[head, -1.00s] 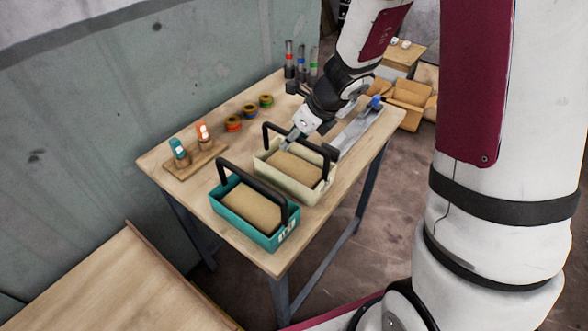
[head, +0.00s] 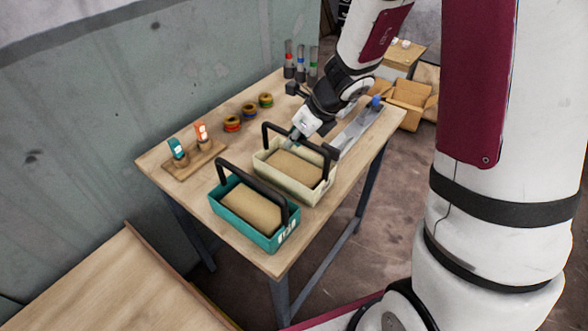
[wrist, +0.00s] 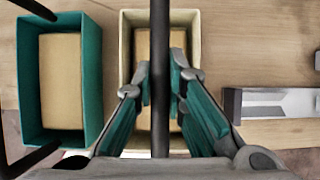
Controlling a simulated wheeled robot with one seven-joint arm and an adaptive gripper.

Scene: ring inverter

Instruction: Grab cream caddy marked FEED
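The cream caddy (head: 318,193) stands on the table, a brown block filling its inside and a black handle arching over it. No FEED marking is readable on it. My gripper (head: 294,136) is at its handle. In the wrist view, the fingers of my gripper (wrist: 161,85) lie close on both sides of the black handle bar (wrist: 160,30) and appear shut on it. The cream caddy (wrist: 126,50) shows below them and still appears to rest on the table.
A teal caddy (head: 240,222) with a black handle and a white label stands close in front, to the left. A grey metal rail (head: 357,128) lies to the right. Behind are a wooden stand (head: 193,163) with two bottles, several ringed pieces (head: 249,111) and upright tubes (head: 300,66).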

